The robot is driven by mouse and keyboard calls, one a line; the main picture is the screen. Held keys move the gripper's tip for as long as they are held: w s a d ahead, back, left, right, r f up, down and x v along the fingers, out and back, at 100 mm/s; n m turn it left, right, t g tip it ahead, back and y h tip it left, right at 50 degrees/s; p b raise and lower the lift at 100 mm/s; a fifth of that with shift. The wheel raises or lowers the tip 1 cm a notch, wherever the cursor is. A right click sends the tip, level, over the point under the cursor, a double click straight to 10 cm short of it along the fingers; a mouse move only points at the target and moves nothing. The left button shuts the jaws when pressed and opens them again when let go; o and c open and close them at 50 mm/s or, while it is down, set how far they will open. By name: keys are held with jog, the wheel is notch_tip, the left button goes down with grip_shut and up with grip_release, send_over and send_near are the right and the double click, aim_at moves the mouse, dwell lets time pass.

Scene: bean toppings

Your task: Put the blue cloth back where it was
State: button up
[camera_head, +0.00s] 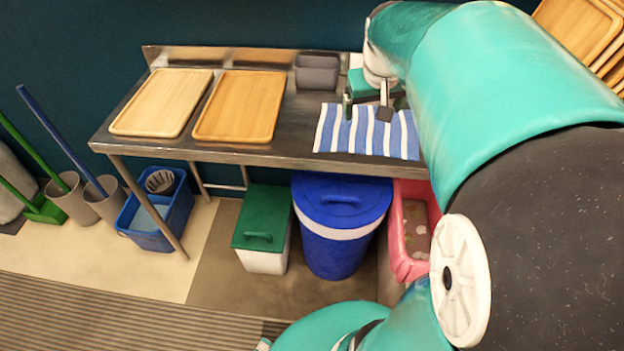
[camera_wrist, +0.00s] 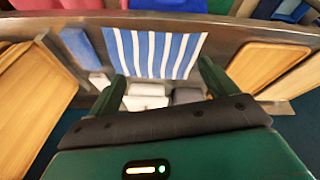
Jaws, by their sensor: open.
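The blue-and-white striped cloth (camera_head: 367,131) lies spread on the steel table near its front edge. It also shows in the wrist view (camera_wrist: 157,47). My gripper (camera_head: 367,112) is over the cloth's rear part, with its two green fingers apart and nothing seen between them. In the wrist view my gripper (camera_wrist: 163,80) has a finger on either side of the cloth's near edge. I cannot tell whether the fingertips touch the cloth. My arm hides the table's right end in the head view. A flat plain blue item (camera_wrist: 79,45) lies beside the cloth in the wrist view.
Two wooden trays (camera_head: 162,101) (camera_head: 239,107) lie on the left of the steel table (camera_head: 120,133). A grey container (camera_head: 317,71) stands behind the cloth. A green-lidded bin (camera_head: 262,222), a blue bin (camera_head: 342,235) and a pink bin (camera_head: 399,254) stand below.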

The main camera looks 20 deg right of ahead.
jog(key=s+a+n+t+y, duration=0.1)
jog(key=s+a, duration=0.5)
jog(key=a, duration=0.3)
jog(key=s+a+n+t+y, duration=0.1)
jog(key=s+a+n, duration=0.1)
jog(key=s+a, duration=0.4)
jog(key=a, duration=0.4)
jog(key=shift+s+a+f, duration=0.25)
jog(key=shift+s+f, duration=0.1)
